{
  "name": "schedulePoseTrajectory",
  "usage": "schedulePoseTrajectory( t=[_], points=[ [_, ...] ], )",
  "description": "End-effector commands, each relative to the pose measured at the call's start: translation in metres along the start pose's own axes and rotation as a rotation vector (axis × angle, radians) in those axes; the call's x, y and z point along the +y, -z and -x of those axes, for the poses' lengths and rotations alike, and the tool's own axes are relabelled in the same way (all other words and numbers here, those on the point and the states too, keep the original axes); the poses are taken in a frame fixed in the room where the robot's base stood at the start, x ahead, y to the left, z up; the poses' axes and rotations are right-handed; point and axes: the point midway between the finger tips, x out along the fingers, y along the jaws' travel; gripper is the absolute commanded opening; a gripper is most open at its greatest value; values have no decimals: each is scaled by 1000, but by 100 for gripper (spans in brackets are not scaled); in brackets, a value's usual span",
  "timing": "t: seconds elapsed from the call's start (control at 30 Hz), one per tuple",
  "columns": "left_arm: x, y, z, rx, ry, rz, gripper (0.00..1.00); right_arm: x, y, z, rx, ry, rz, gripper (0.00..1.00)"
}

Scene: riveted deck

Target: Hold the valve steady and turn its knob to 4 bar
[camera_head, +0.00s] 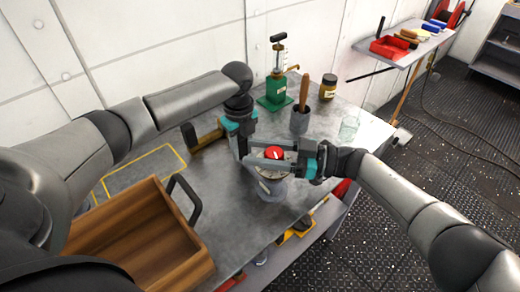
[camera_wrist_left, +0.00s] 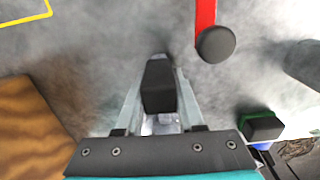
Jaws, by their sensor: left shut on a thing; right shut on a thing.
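The valve (camera_head: 270,188) is a grey body with a pale round top, standing on the grey workbench. Its red knob (camera_head: 274,152) has a light mark; I cannot read the setting. My left gripper (camera_head: 243,150) comes down at the valve's left side and is shut on it.
A wooden tray (camera_head: 196,268) with a black handle stands front left. A green-based pump (camera_head: 276,90), a dark cup with a wooden handle (camera_head: 300,121), a jar (camera_head: 327,87) and a clear glass (camera_head: 349,129) stand behind. A yellow outline (camera_head: 103,184) marks the bench at left.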

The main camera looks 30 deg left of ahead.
Motion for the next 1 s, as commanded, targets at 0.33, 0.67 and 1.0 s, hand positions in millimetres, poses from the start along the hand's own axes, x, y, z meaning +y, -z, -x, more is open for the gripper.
schedulePoseTrajectory(
  t=[0.33, 0.67, 1.0],
  points=[
    [-1, 5, 0, 8, 0, -14, 0, -1, -3, 0, -10, 58, -2, 0],
    [-1, 6, 0, 10, 1, -13, 0, -3, -2, 2, -9, 76, -4, 0],
    [-1, 5, 0, 11, 1, -11, 0, -3, -2, 2, -8, 77, -5, 57]
  ],
)
